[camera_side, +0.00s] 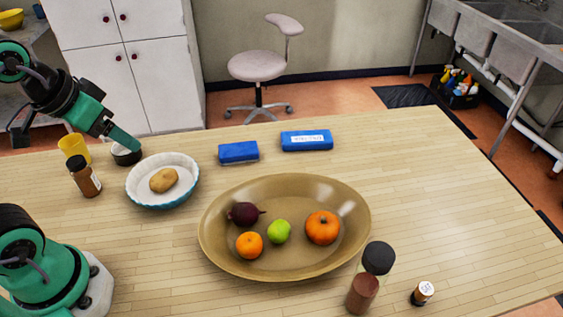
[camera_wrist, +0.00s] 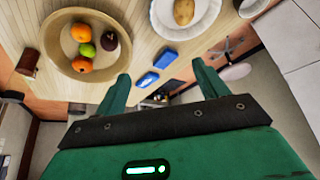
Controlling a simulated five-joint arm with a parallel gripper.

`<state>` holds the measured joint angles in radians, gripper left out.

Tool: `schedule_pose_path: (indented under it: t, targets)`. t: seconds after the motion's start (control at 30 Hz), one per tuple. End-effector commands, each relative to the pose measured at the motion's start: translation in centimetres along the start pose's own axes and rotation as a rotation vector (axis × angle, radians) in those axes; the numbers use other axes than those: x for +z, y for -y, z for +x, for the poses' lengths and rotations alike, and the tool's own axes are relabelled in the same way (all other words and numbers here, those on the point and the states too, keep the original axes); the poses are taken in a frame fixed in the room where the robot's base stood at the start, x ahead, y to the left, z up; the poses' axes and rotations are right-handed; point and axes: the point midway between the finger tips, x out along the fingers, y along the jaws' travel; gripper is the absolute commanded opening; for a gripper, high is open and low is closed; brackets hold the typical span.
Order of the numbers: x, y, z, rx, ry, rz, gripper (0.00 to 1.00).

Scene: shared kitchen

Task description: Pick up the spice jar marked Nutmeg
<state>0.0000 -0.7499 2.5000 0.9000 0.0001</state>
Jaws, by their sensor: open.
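Three jars with dark lids show in the side view. One brown jar (camera_side: 88,182) stands at the left by a yellow cup. A larger reddish-brown jar (camera_side: 362,293) stands at the front right. A small bottle (camera_side: 422,293) with a pale label is to its right. I cannot read a Nutmeg marking on any of them. My gripper (camera_side: 124,140) is over the far left of the table, above and beyond the left jar, touching no jar. In the wrist view my gripper (camera_wrist: 161,72) has its fingers apart with nothing between them. A reddish-brown jar (camera_wrist: 28,64) shows at left there.
A wide tan bowl (camera_side: 215,243) holds several fruits and vegetables mid-table. Blue boxes (camera_side: 238,152) (camera_side: 307,141) lie behind. The right tabletop is clear.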

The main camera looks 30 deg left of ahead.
Motion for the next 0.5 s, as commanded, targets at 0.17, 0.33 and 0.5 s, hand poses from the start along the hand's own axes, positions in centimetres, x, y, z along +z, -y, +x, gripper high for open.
schedule_pose_path:
  t: [0.17,0.33,0.5]
  targets:
    - [-0.1,0.5,0.2,-0.010,0.011,-0.005,0.72]
    - [-0.4,2.1,1.1,-0.039,0.052,-0.017,0.72]
    - [-0.6,5.2,2.6,-0.080,0.126,-0.037,0.72]
